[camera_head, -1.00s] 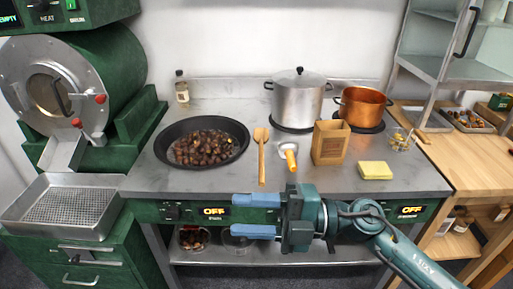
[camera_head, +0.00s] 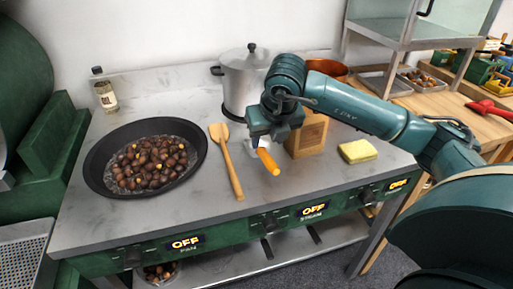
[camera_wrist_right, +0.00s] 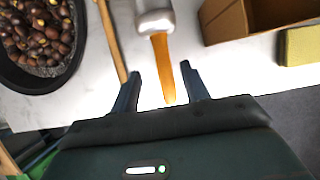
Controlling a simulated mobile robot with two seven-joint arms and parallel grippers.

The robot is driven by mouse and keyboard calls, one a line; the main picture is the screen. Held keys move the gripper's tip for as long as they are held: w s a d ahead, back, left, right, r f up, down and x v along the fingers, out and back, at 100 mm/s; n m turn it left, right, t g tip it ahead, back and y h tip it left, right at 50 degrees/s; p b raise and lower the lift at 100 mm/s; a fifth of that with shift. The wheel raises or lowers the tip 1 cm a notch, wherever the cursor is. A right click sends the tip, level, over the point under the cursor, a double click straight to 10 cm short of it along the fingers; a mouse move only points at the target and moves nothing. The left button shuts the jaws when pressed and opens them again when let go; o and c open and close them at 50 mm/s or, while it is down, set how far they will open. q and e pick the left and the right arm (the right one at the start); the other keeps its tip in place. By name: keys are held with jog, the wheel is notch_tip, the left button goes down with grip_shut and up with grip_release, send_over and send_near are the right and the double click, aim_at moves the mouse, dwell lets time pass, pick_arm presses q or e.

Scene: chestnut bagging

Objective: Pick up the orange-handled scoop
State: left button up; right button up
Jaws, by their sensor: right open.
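The scoop's orange handle (camera_head: 268,162) shows on the steel counter in the head view, below my right gripper (camera_head: 262,138), which hides most of its metal head. In the right wrist view the scoop's pale metal head (camera_wrist_right: 155,20) is at the top. Its orange handle (camera_wrist_right: 162,62) runs down between the two fingers of my right gripper (camera_wrist_right: 161,70). The fingers are open, with a gap on each side of the handle. I cannot tell how far above the handle they are. My left gripper is not in view.
A wooden spatula (camera_head: 231,168) lies left of the scoop, beside the black pan (camera_head: 95,180) of chestnuts (camera_head: 150,163). A brown box (camera_head: 308,137) stands right of the scoop, with a yellow sponge (camera_head: 357,151) farther right. A steel pot (camera_head: 240,85) stands behind. The counter's front is clear.

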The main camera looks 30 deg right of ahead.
aim_at(265, 153)
jog(key=x, duration=0.3)
jog(key=shift+p+x, duration=0.45)
jog(key=shift+x, duration=2.15)
jog(key=shift+s, duration=0.2)
grip_shut()
